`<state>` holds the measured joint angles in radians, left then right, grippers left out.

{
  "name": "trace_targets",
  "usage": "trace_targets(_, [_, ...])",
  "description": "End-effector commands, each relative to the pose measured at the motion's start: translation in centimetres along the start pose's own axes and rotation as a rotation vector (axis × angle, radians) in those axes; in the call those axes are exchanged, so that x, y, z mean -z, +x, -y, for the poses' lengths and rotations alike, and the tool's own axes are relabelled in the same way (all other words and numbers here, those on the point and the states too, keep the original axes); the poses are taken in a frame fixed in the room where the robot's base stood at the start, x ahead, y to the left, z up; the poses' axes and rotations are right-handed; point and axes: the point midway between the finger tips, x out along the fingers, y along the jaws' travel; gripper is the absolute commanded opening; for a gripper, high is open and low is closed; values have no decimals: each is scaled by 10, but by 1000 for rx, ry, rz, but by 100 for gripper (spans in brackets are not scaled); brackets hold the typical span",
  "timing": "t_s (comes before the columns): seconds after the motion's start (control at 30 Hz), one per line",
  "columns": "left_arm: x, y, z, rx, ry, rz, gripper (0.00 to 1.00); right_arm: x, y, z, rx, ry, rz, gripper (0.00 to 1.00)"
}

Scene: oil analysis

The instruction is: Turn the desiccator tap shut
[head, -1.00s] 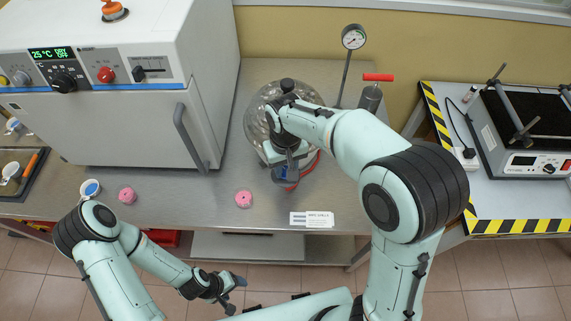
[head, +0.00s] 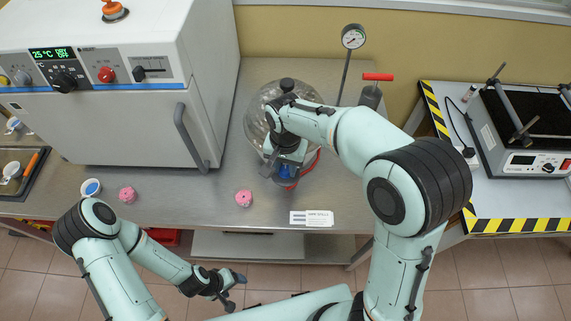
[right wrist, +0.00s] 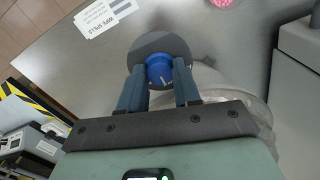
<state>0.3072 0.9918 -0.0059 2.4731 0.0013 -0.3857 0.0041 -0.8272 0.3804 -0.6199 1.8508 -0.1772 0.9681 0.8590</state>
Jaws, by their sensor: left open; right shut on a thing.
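The glass desiccator (head: 255,120) stands on the steel bench with a black knob on its lid, partly hidden behind my right arm. Its blue tap (head: 285,170) is on the near side. The right wrist view shows the tap's round blue knob (right wrist: 159,70), with a white mark on its face, in front of a dark grey disc. My right gripper (right wrist: 159,77) is shut on the knob, one finger on each side; it also shows in the head view (head: 284,164). My left gripper (head: 232,292) is open and empty, low in front of the bench.
A red hose (head: 312,162) runs beside the tap. A gauge (head: 353,37) and a red-handled pump (head: 371,96) stand behind to the right. An oven (head: 120,125) is at left. Pink pieces (head: 244,198) and a white label card (head: 312,218) lie near the bench's front.

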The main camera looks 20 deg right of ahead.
Motion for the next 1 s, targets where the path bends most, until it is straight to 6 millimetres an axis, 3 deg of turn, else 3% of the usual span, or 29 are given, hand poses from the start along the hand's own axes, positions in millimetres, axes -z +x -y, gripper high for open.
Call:
trace_targets(0.43, [0, 0, 0, 0, 0, 0, 69, 0, 0, 0, 0, 9, 0, 2])
trace_targets(0.47, [0, 0, 0, 0, 0, 0, 69, 0, 0, 0, 0, 9, 0, 36])
trace_targets(0.53, [0, 0, 0, 0, 0, 0, 69, 0, 0, 0, 0, 9, 0, 58])
trace_targets(0.87, [0, 0, 0, 0, 0, 0, 69, 0, -2, 0, 1, 8, 0, 58])
trace_targets(1.0, [2, -3, -2, -1, 1, -3, 69, 1, -17, 1, 4, 8, -3, 58])
